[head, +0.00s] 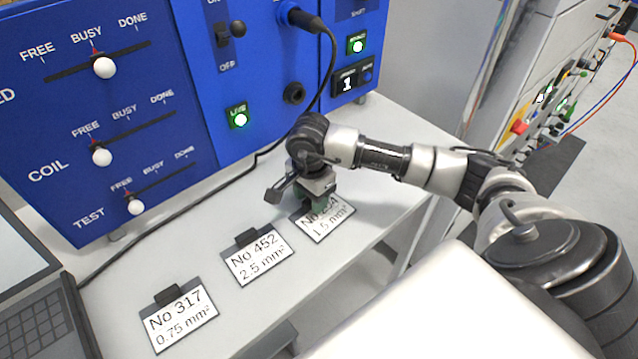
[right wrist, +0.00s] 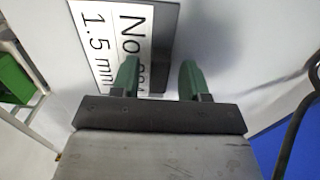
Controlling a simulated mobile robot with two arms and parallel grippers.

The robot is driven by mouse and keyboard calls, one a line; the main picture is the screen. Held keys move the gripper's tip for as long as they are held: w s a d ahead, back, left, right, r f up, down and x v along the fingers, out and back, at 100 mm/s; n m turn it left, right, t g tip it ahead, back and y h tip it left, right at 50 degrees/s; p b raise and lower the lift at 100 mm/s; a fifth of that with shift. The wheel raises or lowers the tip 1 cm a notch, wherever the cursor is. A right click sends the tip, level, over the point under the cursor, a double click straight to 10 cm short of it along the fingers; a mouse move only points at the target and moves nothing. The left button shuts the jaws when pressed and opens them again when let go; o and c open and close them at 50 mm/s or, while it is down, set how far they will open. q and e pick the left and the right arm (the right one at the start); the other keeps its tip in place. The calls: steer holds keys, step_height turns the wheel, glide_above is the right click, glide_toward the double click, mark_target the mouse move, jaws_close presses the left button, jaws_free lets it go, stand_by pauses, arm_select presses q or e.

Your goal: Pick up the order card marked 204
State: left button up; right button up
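The order card reading "No 2_4, 1.5 mm²" (head: 328,223) lies on the grey bench, its middle digit hard to read behind my gripper. It also shows in the right wrist view (right wrist: 104,40), number partly hidden by a finger. My right gripper (head: 312,203) points down over the card's back edge. In the right wrist view its two green fingers (right wrist: 159,78) are apart, one over the card and one just beyond its dark edge. Whether they touch the card I cannot tell. My left gripper is in no view.
Card No 452 (head: 259,262) lies close to the left, and card No 317 (head: 180,322) further front left. A blue panel (head: 215,150) with sliders stands behind; a black cable (head: 190,205) runs along its foot. A laptop (head: 40,315) is at the left edge.

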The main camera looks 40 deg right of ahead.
jaws_close()
